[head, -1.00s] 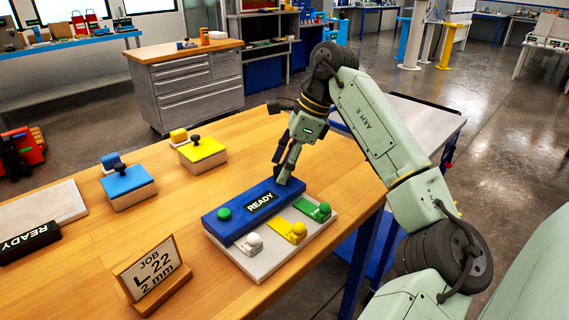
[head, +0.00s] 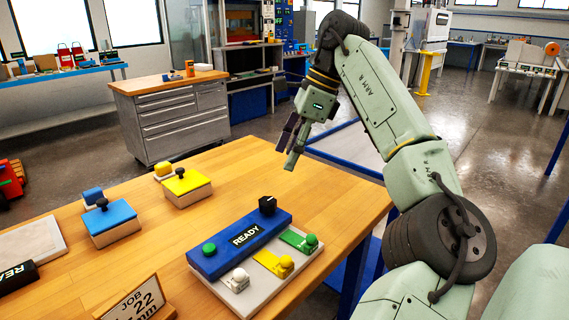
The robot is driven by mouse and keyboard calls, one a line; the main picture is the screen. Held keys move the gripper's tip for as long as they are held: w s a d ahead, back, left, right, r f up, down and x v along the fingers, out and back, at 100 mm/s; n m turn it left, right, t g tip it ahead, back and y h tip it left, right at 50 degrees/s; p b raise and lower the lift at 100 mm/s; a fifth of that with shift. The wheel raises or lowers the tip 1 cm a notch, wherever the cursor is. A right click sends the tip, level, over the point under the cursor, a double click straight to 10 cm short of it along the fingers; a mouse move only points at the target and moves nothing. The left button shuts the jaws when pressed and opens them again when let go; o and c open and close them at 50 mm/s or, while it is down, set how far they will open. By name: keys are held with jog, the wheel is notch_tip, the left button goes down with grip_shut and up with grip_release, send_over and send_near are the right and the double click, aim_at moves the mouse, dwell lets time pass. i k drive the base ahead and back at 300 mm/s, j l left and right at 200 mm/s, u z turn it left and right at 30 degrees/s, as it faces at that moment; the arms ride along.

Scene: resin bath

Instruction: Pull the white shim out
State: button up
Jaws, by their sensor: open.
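The white shim (head: 236,280) is a small tab with a round white knob. It sticks out from the front side of the blue READY block (head: 212,264), at its left end, over a pale base plate (head: 258,296). A yellow shim (head: 274,263) and a green shim (head: 300,241) stick out beside it to the right. My gripper (head: 287,156) is open and empty. It hangs in the air above and behind the block's right end, well apart from the white shim. How far the shims reach under the block is hidden.
A black knob (head: 267,205) stands on the block's right end, and a green button (head: 209,249) on its left. A job sign (head: 135,303) stands at front left. A blue box (head: 112,222) and a yellow box (head: 186,187) stand behind. The wooden tabletop (head: 240,174) between is clear.

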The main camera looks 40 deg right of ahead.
aim_at(236, 280)
jog(key=k, duration=1)
